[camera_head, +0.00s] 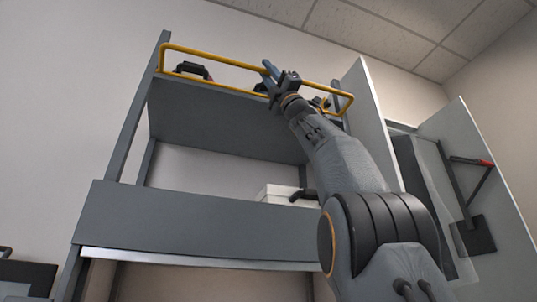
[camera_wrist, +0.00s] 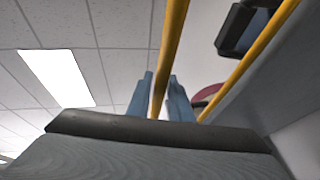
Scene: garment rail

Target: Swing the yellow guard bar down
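The yellow guard bar (camera_head: 222,59) is a long looped frame along the front of the high shelf, standing up above its front edge. In the wrist view its nearer rail (camera_wrist: 171,48) runs between my two blue fingers, and a second rail (camera_wrist: 252,58) shows to the right. My gripper (camera_head: 268,69) is up at the top rail near the middle of the shelf. In the wrist view my gripper (camera_wrist: 161,92) has its fingers apart, one on each side of the rail. A narrow gap shows between the rail and the right finger. Exact contact is hard to tell.
Dark items, one of them (camera_head: 193,69), sit on the high shelf (camera_head: 215,118) behind the guard. A white box (camera_head: 277,193) stands on the lower level. A tall panel (camera_head: 367,112) and an open door with a red-tipped handle (camera_head: 472,161) are at right.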

